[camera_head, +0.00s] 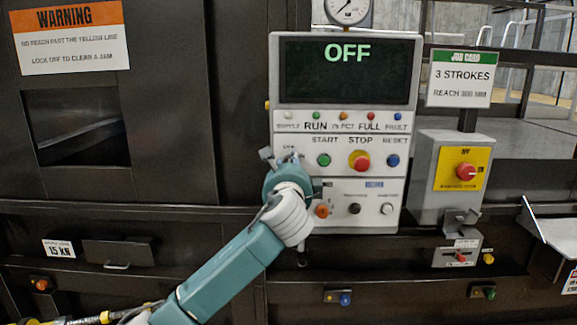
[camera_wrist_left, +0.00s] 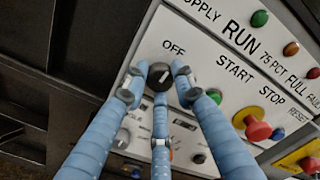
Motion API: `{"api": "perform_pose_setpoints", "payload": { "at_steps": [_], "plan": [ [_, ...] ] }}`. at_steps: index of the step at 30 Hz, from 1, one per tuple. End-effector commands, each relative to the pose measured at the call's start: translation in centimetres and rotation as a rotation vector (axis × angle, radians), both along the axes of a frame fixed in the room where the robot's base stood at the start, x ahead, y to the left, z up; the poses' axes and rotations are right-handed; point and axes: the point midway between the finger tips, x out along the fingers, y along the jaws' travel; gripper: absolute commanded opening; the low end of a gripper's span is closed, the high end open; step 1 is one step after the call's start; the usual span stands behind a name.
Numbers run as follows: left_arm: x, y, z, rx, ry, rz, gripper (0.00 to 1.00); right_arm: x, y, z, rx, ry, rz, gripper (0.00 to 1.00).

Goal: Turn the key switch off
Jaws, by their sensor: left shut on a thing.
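The key switch (camera_wrist_left: 161,86) is a round black knob with a short white mark, on the white control panel (camera_wrist_left: 205,65). The mark points roughly up to the OFF label (camera_wrist_left: 173,47). My left gripper (camera_head: 282,160) is at the panel's left side and hides the switch in the head view. In the left wrist view its blue fingers (camera_wrist_left: 160,80) close around the knob from both sides, with a third finger below. The display (camera_head: 346,70) above reads OFF in green. My right gripper is not in view.
Right of the switch are a green start button (camera_head: 324,160), a red stop button (camera_head: 359,161) and a blue reset button (camera_head: 392,160). An orange button (camera_head: 322,211) sits below.

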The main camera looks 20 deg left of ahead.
Motion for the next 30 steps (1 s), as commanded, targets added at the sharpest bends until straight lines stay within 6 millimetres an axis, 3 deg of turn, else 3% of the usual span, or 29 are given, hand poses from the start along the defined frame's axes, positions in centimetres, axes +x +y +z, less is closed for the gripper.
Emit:
{"api": "perform_pose_setpoints", "payload": {
  "at_steps": [1,2,5,17,30],
  "plan": [
    [0.0,-0.3,-0.8,-0.001,0.014,-0.005,0.00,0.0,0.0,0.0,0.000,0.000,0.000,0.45],
    [0.0,-0.3,-0.8,-0.001,0.014,-0.005,0.28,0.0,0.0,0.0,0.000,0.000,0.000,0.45],
    [0.0,-0.3,-0.7,0.000,0.012,-0.005,0.45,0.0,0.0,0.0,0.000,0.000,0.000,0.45],
    [-0.8,-0.4,-0.2,0.001,0.004,-0.003,0.45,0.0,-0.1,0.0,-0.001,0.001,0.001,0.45],
    [-9.1,-2.9,-0.3,0.001,0.005,-0.005,0.45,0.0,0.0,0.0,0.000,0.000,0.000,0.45]
  ]
}}
